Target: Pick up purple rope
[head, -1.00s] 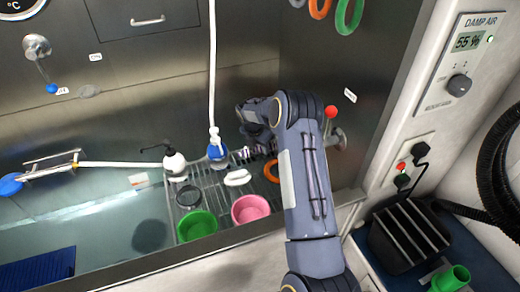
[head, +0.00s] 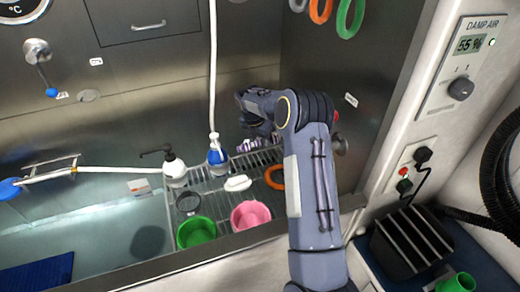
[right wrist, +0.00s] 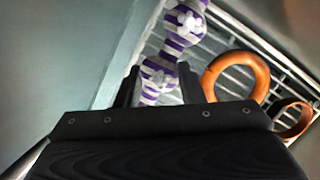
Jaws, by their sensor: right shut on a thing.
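The purple-and-white striped rope (head: 249,145) shows in the head view at the back of the wire rack, just below my right gripper, which partly hides it. In the right wrist view the knotted rope (right wrist: 179,42) runs up between the two fingers. My right gripper (right wrist: 158,70) is shut on the rope, with one finger on each side of it. The rope's lower end is hidden behind the gripper body. Whether the rope touches the rack I cannot tell. My left gripper is not in view.
The orange ring (right wrist: 262,75) lies close right of the fingers. A steel wall stands behind.

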